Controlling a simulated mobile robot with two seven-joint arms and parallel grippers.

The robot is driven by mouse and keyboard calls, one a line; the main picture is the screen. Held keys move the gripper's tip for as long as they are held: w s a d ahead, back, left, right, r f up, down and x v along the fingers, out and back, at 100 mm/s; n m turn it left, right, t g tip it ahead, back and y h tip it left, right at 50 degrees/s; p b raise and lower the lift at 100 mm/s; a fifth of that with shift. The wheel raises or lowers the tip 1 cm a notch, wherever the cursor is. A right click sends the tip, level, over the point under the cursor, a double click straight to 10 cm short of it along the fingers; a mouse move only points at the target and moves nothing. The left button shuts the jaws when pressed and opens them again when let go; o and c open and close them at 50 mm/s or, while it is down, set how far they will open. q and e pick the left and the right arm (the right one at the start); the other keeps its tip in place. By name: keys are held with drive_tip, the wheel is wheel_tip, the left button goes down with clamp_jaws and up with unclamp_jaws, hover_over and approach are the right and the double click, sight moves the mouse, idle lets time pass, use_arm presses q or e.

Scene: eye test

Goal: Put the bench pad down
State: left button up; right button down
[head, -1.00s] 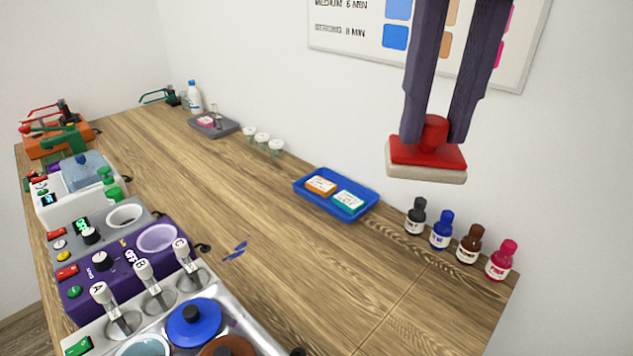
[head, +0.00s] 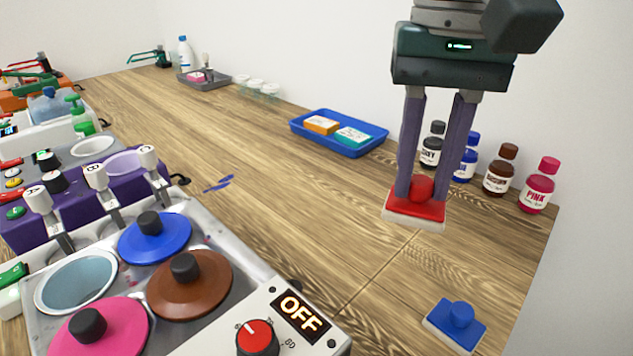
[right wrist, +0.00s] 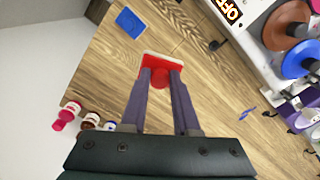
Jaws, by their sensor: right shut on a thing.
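My right gripper (head: 422,186) is shut on the red knob of a pad with a red top and a pale underside. This red pad (head: 414,211) is held level and appears to be above the wooden bench (head: 290,190), though the gap under it is hard to judge. In the right wrist view the red pad (right wrist: 152,62) shows beyond the fingertips (right wrist: 161,78). A second pad, blue with a blue knob (head: 455,325), lies on the bench nearer to me. It also shows in the right wrist view (right wrist: 129,22). My left gripper is not in view.
Several bottles (head: 501,170) stand along the wall behind the red pad. A blue tray (head: 365,150) with two boxes lies left of them. A metal unit with lidded pots (head: 226,252) fills the near left. Bare bench lies between them; its right edge is close.

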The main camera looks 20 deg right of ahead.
wheel_tip(320, 180, down, 8)
drive_tip(key=shift+f+b, duration=0.2)
drive_tip(key=shift+b, duration=0.4)
wheel_tip(320, 180, down, 4)
drive_tip(key=shift+r+b, duration=0.15)
drive_tip(key=shift+b, duration=0.25)
drive_tip(key=shift+f, duration=0.2)
drive_tip(key=shift+f, duration=0.1)
drive_tip(key=c, duration=0.7)
unclamp_jaws()
drive_tip(key=shift+o, duration=0.2)
wheel_tip(320, 180, up, 12)
drive_tip(key=shift+r+p, duration=0.1)
drive_tip(key=shift+p, duration=1)
